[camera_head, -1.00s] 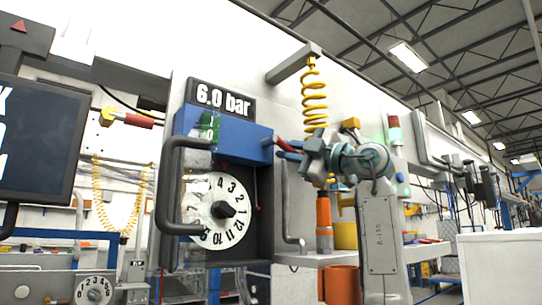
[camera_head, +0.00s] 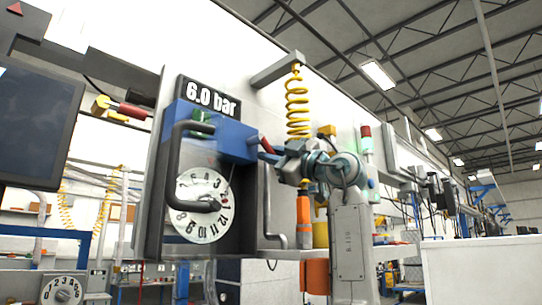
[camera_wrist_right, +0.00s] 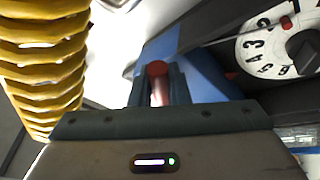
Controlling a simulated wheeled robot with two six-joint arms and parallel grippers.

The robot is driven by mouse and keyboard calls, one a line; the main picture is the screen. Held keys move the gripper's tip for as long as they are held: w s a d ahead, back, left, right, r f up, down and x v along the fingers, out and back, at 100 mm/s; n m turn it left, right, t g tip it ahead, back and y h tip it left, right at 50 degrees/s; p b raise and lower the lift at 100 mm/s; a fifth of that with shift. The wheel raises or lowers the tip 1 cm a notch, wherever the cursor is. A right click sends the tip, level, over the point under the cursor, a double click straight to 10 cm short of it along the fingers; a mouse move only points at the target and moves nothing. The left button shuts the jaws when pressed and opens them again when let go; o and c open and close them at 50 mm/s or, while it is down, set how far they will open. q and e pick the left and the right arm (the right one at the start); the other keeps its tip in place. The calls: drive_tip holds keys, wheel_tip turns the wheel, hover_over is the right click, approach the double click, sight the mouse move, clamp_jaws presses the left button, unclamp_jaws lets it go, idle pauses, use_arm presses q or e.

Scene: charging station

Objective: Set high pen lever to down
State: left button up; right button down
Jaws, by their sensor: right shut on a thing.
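A red lever (camera_head: 266,146) sticks out from the right side of a blue box (camera_head: 205,135) above a round white dial (camera_head: 206,222). In the head view it slants down to the right. My right gripper (camera_head: 263,153) is at the lever, with its blue fingers around it. In the right wrist view the lever's rounded red end (camera_wrist_right: 157,70) shows between the two fingers (camera_wrist_right: 159,82), which are shut on it. My left gripper is not in view.
A yellow coiled hose (camera_head: 297,105) hangs close beside my right gripper and fills the left of the wrist view. A dark curved handle (camera_head: 172,165) stands out in front of the dial. A "6.0 bar" display (camera_head: 211,98) sits above the box.

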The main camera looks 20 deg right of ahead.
drive_tip(key=c, duration=1.4)
unclamp_jaws()
drive_tip(key=shift+f, duration=0.1)
drive_tip(key=shift+o, duration=0.2)
drive_tip(key=shift+s+d+f, duration=0.15)
drive_tip(key=shift+s, duration=0.05)
drive_tip(key=b+v, duration=0.5)
drive_tip(key=v, duration=0.5)
drive_tip(key=shift+s, duration=0.15)
drive_tip(key=shift+d, duration=0.1)
